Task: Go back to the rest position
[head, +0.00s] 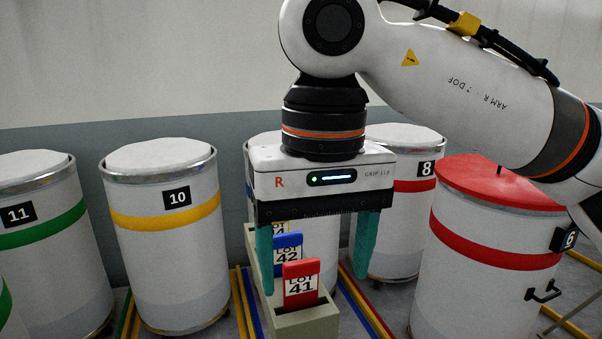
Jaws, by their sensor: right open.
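My right gripper (317,252) hangs pointing down in the middle of the head view, its two teal fingers wide apart with nothing held between them. Below and behind the fingers stands a narrow beige card holder (305,324). It holds a red card marked LOT 41 (301,286) at the front and a blue card marked LOT 42 (287,254) behind it. My left gripper is not in view.
White drums stand around: number 11 (40,270) with a green band, number 10 (165,260) with a yellow band, number 8 (408,215), and red-lidded number 6 (485,270) close at right. Coloured floor lines (362,300) run beside the holder. A wall is behind.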

